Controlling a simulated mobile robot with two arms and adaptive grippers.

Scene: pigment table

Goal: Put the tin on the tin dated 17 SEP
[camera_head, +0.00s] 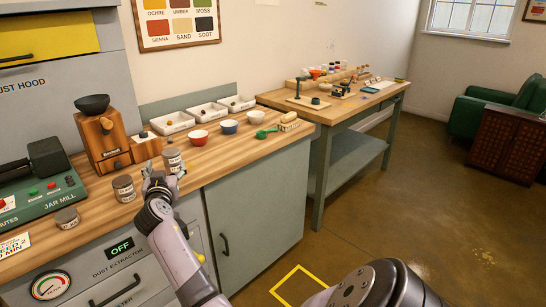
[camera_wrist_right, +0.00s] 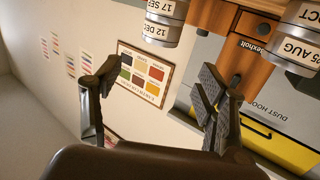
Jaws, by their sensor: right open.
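In the right wrist view, which is upside down, a grey tin labelled 12 DEC (camera_wrist_right: 158,33) sits directly on the tin labelled 17 SEP (camera_wrist_right: 165,9). In the head view this pair appears to be the tall grey stack (camera_head: 173,160) just beyond my right gripper (camera_head: 160,181). My right gripper is open; its two fingers (camera_wrist_right: 160,88) show nothing between them. The tins are apart from the fingers in the wrist view. A tin labelled 05 AUG (camera_wrist_right: 296,46) shows at the right edge there, beside an OCT label. My left gripper is not in view.
Other grey tins stand on the bench, one at centre left (camera_head: 123,189) and one near the front (camera_head: 66,218). A wooden grinder (camera_head: 103,138), a green jar mill (camera_head: 40,185) and small bowls (camera_head: 197,138) stand around. The bench front edge is clear right of the gripper.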

